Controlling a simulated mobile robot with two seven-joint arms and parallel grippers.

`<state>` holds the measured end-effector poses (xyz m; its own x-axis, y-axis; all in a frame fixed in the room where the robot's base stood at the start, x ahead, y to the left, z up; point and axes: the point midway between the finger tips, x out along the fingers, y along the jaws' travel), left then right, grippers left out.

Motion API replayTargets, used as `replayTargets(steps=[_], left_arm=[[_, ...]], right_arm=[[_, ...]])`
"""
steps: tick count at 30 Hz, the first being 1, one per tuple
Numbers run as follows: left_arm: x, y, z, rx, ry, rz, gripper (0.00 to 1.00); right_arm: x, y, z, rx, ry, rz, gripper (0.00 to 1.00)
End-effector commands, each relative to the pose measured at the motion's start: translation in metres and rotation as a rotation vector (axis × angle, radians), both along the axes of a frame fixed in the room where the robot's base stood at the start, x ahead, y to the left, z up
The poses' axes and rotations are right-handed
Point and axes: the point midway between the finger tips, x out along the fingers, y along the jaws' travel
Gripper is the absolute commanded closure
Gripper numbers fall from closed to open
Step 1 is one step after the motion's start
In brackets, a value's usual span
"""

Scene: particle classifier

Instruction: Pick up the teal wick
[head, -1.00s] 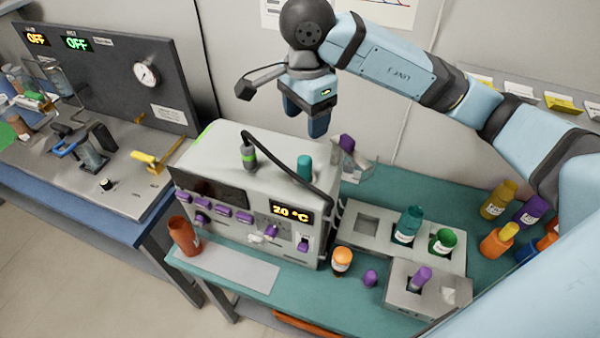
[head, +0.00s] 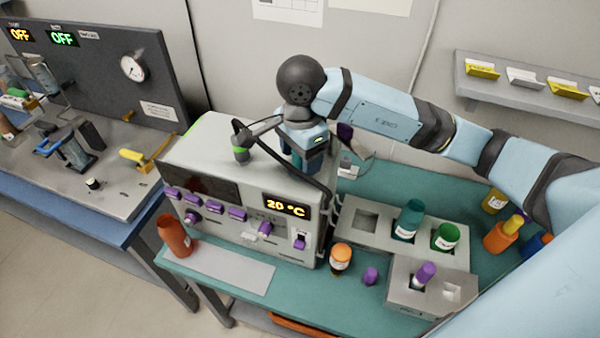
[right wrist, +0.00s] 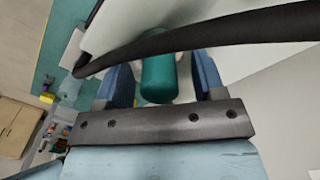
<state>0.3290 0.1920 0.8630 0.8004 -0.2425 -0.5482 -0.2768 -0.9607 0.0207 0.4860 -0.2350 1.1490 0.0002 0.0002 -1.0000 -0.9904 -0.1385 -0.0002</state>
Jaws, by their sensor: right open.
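The teal wick is a small teal cylinder standing on top of the white machine (head: 205,150). In the head view my right gripper (head: 300,160) is down over the wick's place and hides it. In the right wrist view the teal wick (right wrist: 158,80) shows between the two blue fingers of my right gripper (right wrist: 163,72), which is open, with gaps at the wick's sides. I cannot tell how far down the fingers reach along it. My left gripper is not in view.
A black hose (right wrist: 215,32) arches over the machine top close by the fingers. On the teal table, a grey rack (head: 365,221) holds a teal bottle (head: 408,220) and a green one (head: 445,237). An orange-capped jar (head: 340,258) stands in front.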

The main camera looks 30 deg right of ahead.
Motion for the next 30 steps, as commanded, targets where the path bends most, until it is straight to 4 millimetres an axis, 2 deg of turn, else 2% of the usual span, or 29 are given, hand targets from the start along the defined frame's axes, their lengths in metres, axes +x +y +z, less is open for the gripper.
replayTargets(steps=[4, 12, 23, 30], left_arm=[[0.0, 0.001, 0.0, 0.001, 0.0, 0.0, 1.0], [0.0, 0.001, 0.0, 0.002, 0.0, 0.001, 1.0], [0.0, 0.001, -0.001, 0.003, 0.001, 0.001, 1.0], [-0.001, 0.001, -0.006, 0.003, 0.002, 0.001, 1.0]], right_arm=[[0.0, 0.0, 0.001, 0.0, 0.0, 0.0, 0.37], [0.0, 0.0, 0.001, 0.0, 0.0, 0.0, 0.99], [0.0, 0.0, 0.004, 0.0, -0.002, 0.0, 1.0], [0.001, 0.0, 0.028, 0.001, -0.004, 0.001, 1.0]])
